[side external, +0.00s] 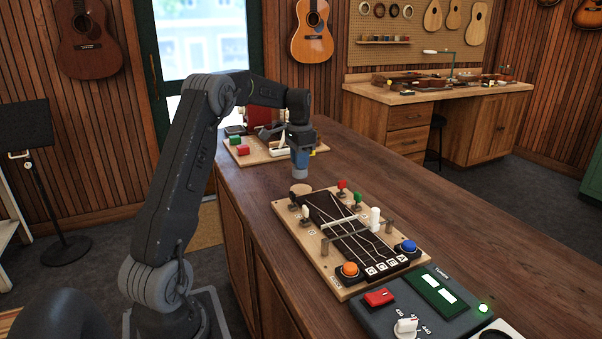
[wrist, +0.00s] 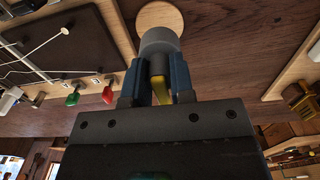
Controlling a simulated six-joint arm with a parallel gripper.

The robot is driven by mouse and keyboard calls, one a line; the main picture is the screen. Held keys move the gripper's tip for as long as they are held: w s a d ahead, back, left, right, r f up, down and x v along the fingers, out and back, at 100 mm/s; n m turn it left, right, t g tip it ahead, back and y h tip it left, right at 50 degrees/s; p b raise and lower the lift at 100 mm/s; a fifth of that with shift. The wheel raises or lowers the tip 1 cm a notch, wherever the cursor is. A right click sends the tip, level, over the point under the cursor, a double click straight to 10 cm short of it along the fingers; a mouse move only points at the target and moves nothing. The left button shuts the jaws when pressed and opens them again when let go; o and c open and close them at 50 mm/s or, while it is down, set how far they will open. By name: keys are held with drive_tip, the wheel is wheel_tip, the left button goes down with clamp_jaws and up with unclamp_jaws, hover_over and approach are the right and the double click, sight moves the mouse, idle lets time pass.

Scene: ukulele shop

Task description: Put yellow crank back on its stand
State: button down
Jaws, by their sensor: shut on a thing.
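My gripper (wrist: 160,85) points down over the counter, its two blue fingers shut on the yellow crank. A yellow part of the crank (wrist: 158,89) shows between the fingers in the wrist view; the rest is hidden. A grey cylinder (wrist: 160,45) sits just below the fingertips; I cannot tell whether it belongs to the crank. In the side view my gripper (side external: 300,153) is over the counter, with the grey cylinder (side external: 299,172) under it. A round light wooden disc (side external: 301,189), possibly the stand, lies just below; it also shows in the wrist view (wrist: 160,16).
A board with a dark fretboard panel, pegs and buttons (side external: 333,284) lies close by. A second board (side external: 262,156) with coloured blocks is behind. A tuner box (side external: 378,317) is at the front. The counter (side external: 400,200) is bare to the right.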

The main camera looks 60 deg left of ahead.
drive_tip(key=shift+w+f, duration=0.2)
drive_tip(key=shift+w, duration=0.05)
drive_tip(key=shift+f, duration=1.9)
drive_tip(key=shift+f, duration=0.1)
drive_tip(key=c, duration=1)
unclamp_jaws()
